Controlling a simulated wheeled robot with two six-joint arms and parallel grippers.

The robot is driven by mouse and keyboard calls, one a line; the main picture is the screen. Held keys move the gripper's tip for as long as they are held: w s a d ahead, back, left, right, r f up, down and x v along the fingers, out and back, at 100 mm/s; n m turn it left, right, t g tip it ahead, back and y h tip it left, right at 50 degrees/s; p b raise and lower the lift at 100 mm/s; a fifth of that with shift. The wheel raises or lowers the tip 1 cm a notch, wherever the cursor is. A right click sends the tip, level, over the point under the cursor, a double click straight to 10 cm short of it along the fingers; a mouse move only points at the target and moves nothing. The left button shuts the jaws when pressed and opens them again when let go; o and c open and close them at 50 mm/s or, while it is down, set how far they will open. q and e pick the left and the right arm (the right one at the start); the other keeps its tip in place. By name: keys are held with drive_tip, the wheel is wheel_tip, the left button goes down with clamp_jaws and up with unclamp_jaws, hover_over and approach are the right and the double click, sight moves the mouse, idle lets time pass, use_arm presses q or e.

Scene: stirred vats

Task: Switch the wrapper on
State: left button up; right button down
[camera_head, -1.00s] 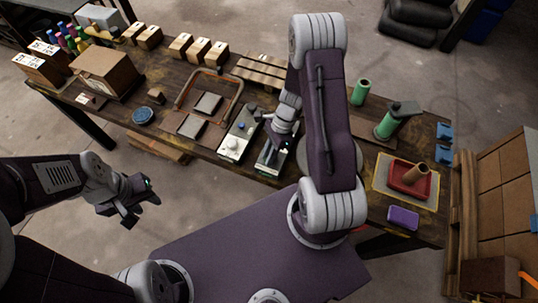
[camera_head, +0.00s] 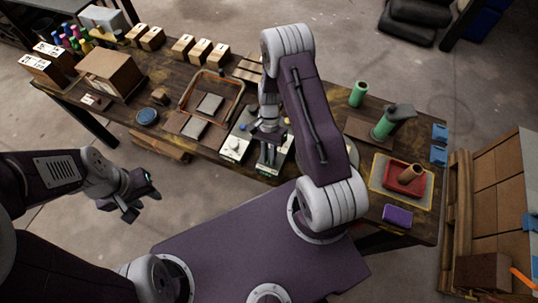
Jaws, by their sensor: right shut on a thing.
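Two small control boxes stand side by side at the table's front edge. The left box (camera_head: 234,149) has pale knobs and a blue button on top. The right box (camera_head: 272,165) has a pale face. My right gripper (camera_head: 269,137) points down at the right box and is shut on a small part there; the fingers hide that part. I cannot tell which box belongs to the wrapper. My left gripper (camera_head: 142,203) is open and empty, off the table's front edge.
A red tray (camera_head: 398,187) with a brown cylinder and a purple block (camera_head: 397,215) are at the table's right. Green cylinders (camera_head: 359,94) stand behind. Cardboard boxes (camera_head: 110,72) and a blue dish (camera_head: 147,116) are at the left. My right arm covers the table's middle.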

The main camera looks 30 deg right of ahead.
drive_tip(key=n+h, duration=0.1)
drive_tip(key=n, duration=0.1)
drive_tip(key=n+h, duration=0.1)
drive_tip(key=n, duration=0.2)
drive_tip(key=shift+r+n+g+p, duration=0.1)
drive_tip(key=shift+n+g+p, duration=0.2)
drive_tip(key=shift+p, duration=0.05)
drive_tip(key=shift+n+h, duration=1.1)
drive_tip(key=shift+n, duration=0.9)
drive_tip(key=c, duration=1.6)
unclamp_jaws()
drive_tip(key=shift+c, duration=0.2)
drive_tip(key=v, duration=0.9)
drive_tip(key=shift+s+b, duration=0.2)
drive_tip(key=shift+b, duration=0.15)
drive_tip(key=shift+d+r, duration=0.1)
